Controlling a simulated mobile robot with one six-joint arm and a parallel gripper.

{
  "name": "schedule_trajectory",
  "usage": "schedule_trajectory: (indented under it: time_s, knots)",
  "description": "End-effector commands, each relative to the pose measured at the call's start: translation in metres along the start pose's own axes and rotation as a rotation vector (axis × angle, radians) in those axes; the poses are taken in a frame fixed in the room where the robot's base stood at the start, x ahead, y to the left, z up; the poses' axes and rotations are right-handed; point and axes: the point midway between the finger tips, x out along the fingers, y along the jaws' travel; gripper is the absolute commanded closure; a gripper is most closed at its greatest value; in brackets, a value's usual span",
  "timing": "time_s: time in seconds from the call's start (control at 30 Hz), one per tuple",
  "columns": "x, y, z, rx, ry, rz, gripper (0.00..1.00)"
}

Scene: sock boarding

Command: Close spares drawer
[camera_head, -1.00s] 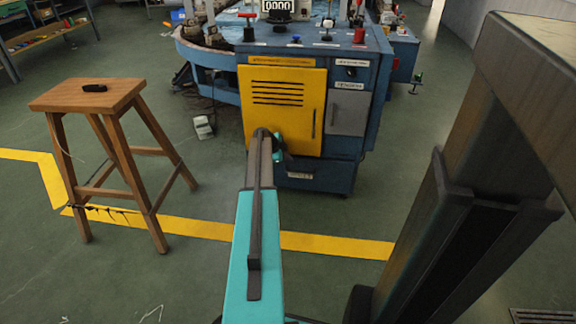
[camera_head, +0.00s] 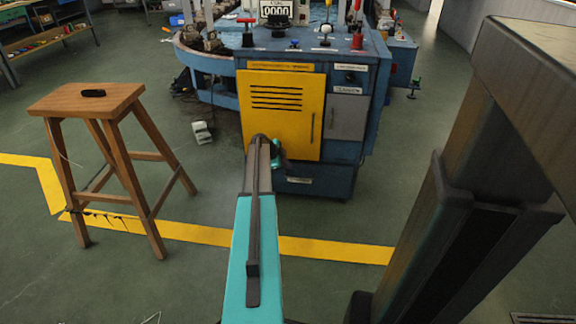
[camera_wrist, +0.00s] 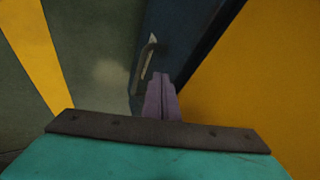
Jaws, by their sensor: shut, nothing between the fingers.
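In the wrist view a dark blue face (camera_wrist: 180,45) carries a pale bar handle (camera_wrist: 145,62). My gripper (camera_wrist: 162,80) shows there as two narrow fingers held together, empty. They point at the blue face just right of the handle's lower end; contact cannot be told. In the head view my arm mostly hides the gripper.
The yellow door (camera_head: 285,110) is shut and fills the wrist view's right side. A grey door (camera_head: 347,117) is right of it. A wooden stool (camera_head: 88,100) with a dark object on top stands left. Green floor with a yellow line (camera_head: 335,249) lies in front.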

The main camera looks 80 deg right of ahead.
Motion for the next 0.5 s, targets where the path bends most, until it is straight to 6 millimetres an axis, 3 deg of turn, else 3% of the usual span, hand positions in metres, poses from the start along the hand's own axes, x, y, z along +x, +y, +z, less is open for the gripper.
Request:
schedule_trajectory:
  time_s: [0.27, 0.5]
  knots:
    - [-0.015, 0.028, 0.002, 0.0, -0.002, 0.009, 1.0]
    - [-0.058, 0.025, 0.001, 0.0, -0.002, 0.009, 1.0]
